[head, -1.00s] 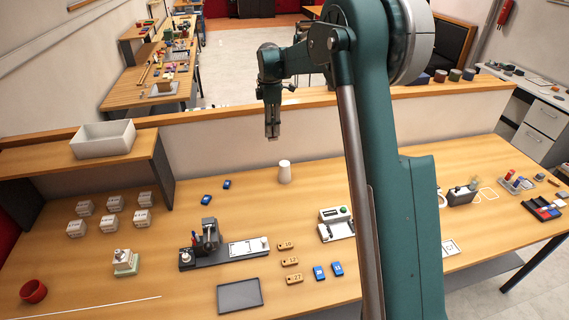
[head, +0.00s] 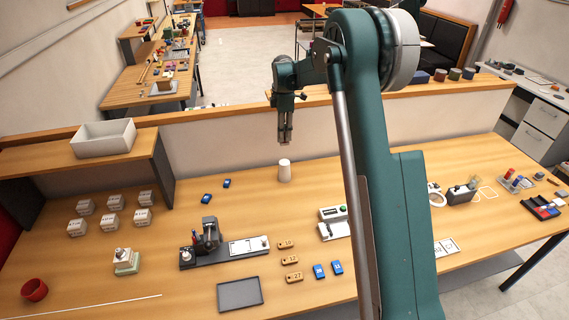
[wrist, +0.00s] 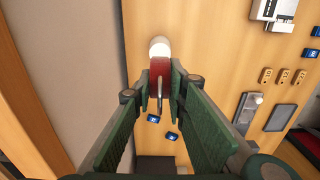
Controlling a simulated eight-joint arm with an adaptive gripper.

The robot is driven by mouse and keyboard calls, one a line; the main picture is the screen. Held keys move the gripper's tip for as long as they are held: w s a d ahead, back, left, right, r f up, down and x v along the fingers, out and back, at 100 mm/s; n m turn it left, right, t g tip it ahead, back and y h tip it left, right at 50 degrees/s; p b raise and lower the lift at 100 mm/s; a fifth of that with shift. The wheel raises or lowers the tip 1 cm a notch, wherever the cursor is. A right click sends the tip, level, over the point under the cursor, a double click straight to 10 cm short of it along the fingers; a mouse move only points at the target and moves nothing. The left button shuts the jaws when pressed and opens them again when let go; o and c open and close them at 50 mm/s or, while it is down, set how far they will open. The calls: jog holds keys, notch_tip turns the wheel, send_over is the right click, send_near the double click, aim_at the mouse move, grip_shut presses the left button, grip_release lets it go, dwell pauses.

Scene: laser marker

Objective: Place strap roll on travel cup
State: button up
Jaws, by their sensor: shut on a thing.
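The white travel cup (head: 284,171) stands upright on the table near the low back wall. Its white top also shows in the wrist view (wrist: 159,44). My gripper (head: 286,139) is above the cup in the head view, pointing down, with a gap between them. In the wrist view my gripper (wrist: 160,88) is shut on a small dark red thing (wrist: 159,67), seemingly the strap roll. This red thing overlaps the lower part of the cup in that view. Its full shape is hidden by the fingers, and it cannot be made out in the head view.
Two blue blocks (head: 206,198) lie left of the cup. A white-and-grey device (head: 333,223) stands to the right and nearer. A black fixture (head: 209,237), a grey tray (head: 240,294) and a red cup (head: 34,290) are farther forward. The table around the cup is mostly clear.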

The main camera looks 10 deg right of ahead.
aim_at(284, 145)
jog(key=shift+f, duration=0.1)
jog(key=shift+f, duration=3)
jog(key=shift+f+p, duration=0.3)
jog(key=shift+f, duration=1.6)
jog(key=shift+f, duration=0.2)
jog(key=o, duration=0.9)
jog(key=shift+r, duration=0.2)
notch_tip(284, 145, up, 12)
jog(key=shift+r, duration=0.1)
